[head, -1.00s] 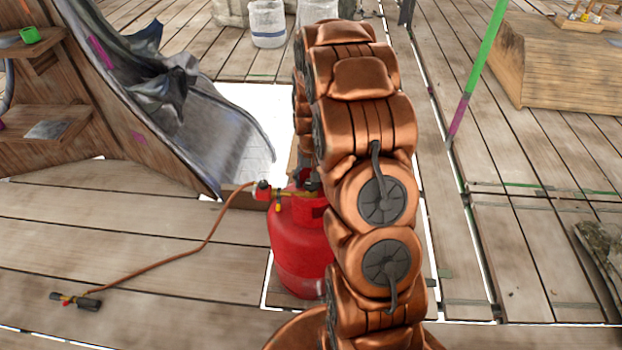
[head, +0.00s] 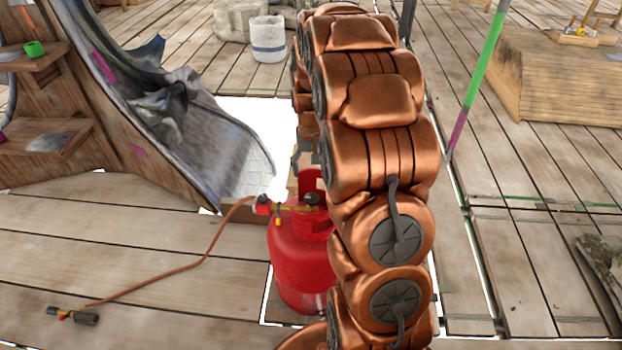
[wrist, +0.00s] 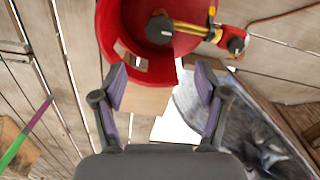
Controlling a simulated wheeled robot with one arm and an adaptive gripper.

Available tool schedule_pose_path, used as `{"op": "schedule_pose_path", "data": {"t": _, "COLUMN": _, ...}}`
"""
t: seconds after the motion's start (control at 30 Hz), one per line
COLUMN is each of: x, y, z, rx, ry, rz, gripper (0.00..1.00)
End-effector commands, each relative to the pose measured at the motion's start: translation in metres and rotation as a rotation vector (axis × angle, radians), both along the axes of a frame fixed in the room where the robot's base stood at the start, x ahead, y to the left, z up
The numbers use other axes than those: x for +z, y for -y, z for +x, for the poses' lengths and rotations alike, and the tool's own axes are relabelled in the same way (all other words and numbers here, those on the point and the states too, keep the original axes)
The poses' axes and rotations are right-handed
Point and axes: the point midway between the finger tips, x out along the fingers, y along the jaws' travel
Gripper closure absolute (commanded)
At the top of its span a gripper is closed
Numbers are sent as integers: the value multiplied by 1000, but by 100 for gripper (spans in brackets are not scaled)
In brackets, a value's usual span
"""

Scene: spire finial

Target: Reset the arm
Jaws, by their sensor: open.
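My gripper (wrist: 161,88) shows in the wrist view with its two dark fingers spread apart and nothing between them. Beyond the fingertips in that view is the top of a red gas cylinder (wrist: 110,45), with its collar, black knob and brass valve. I cannot tell how far the fingers are from it. In the head view my copper arm stands upright in the middle and hides part of the red gas cylinder (head: 298,262). The fingers cannot be made out in the head view.
A brown hose (head: 190,264) runs from the cylinder to a torch (head: 73,316) on the planks. A curved grey sheet-clad structure (head: 205,140) stands left. A green and purple pole (head: 475,85) and a wooden block (head: 560,85) are at right. White gaps break the deck.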

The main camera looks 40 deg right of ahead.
Motion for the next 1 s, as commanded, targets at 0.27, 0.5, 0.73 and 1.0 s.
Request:
{"op": "schedule_pose_path", "data": {"t": 0.27, "x": 15, "y": 0, "z": 0, "rx": 0, "ry": 1, "rz": 0, "gripper": 27}}
{"op": "schedule_pose_path", "data": {"t": 0.5, "x": 15, "y": 0, "z": 0, "rx": 0, "ry": 0, "rz": 0, "gripper": 27}}
{"op": "schedule_pose_path", "data": {"t": 0.73, "x": 15, "y": 0, "z": 0, "rx": 0, "ry": 0, "rz": 0, "gripper": 27}}
{"op": "schedule_pose_path", "data": {"t": 1.0, "x": 31, "y": -31, "z": -19, "rx": 44, "ry": -17, "rz": 8, "gripper": 27}}
